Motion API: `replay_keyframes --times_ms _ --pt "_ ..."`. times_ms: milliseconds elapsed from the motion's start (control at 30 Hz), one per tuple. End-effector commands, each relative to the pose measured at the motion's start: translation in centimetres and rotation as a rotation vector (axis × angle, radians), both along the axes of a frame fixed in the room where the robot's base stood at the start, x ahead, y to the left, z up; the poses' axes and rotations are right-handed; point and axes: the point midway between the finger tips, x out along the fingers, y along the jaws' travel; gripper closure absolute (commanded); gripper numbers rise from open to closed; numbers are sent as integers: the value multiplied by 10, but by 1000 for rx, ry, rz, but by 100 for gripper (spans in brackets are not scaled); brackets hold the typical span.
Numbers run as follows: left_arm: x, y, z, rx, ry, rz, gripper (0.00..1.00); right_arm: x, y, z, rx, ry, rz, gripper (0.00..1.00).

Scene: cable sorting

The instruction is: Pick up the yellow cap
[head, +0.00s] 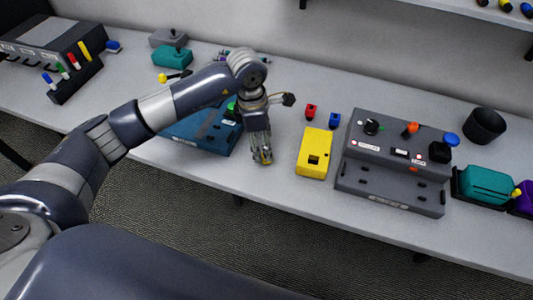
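A small yellow piece, which looks like the yellow cap (265,157), shows between my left gripper's fingertips near the table's front edge. The fingers hide most of it. My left gripper (261,153) points down around it, left of a yellow box (314,153). I cannot tell whether the fingers press on it or whether it is off the table. My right gripper is not in view.
A blue box (195,137) stands behind and left of the gripper. A small red block (311,111) and a blue block (334,120) lie behind the yellow box. A grey control panel (390,197) and a black cup (484,125) stand to the right.

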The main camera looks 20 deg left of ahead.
Motion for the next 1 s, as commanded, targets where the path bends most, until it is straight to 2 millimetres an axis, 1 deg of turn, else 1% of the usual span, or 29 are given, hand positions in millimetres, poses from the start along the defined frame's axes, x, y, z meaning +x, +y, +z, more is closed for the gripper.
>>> replay_keyframes --times_ms 33,100,233,367,533,567,600,667,700,767,1000 --pt "-1 -3 -5 -1 6 -1 44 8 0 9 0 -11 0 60" --pt "0 -5 -15 -2 7 1 44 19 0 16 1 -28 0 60" --pt "2 -7 -34 -1 4 1 44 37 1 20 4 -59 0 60" --pt "2 -8 -41 -2 2 1 44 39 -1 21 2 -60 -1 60" --pt "3 -8 -42 -1 1 0 44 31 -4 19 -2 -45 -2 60" --pt "3 -8 -42 -1 1 0 46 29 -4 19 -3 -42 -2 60" --pt "3 -8 -41 -1 1 0 55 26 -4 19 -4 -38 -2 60" --pt "3 -8 -41 -1 1 0 63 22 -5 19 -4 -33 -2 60" --pt "3 -8 -41 -1 1 0 70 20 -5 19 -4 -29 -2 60" --pt "3 -8 -41 -1 1 0 78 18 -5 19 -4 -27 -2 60" --pt "3 -8 -41 -1 1 0 79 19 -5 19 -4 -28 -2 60"
